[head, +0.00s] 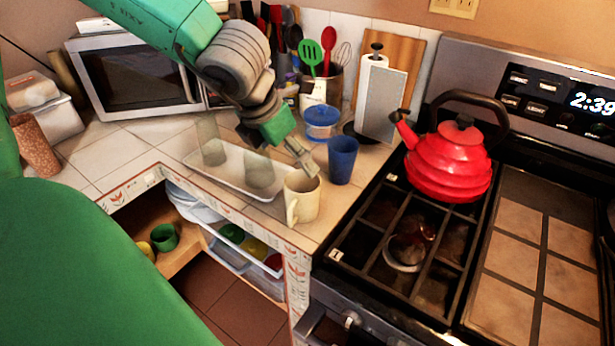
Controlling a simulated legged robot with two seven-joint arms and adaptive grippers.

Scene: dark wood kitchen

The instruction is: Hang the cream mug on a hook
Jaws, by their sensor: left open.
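The cream mug (304,205) stands upright on the tiled counter (318,229) near its front corner, with its handle toward the lower left. My left gripper (303,167) reaches down from the upper left, its jaws open, with the fingertips at the mug's rim. I cannot tell whether a finger touches the mug or reaches inside it. No hook can be made out in this view. My right gripper is not in view.
A blue cup (342,160) stands just right of the mug. A pale tray (226,173) with clear glasses lies to its left. A red kettle (447,165) sits on the stove at right. Behind are a paper towel holder (372,85) and a blue-lidded container (321,122).

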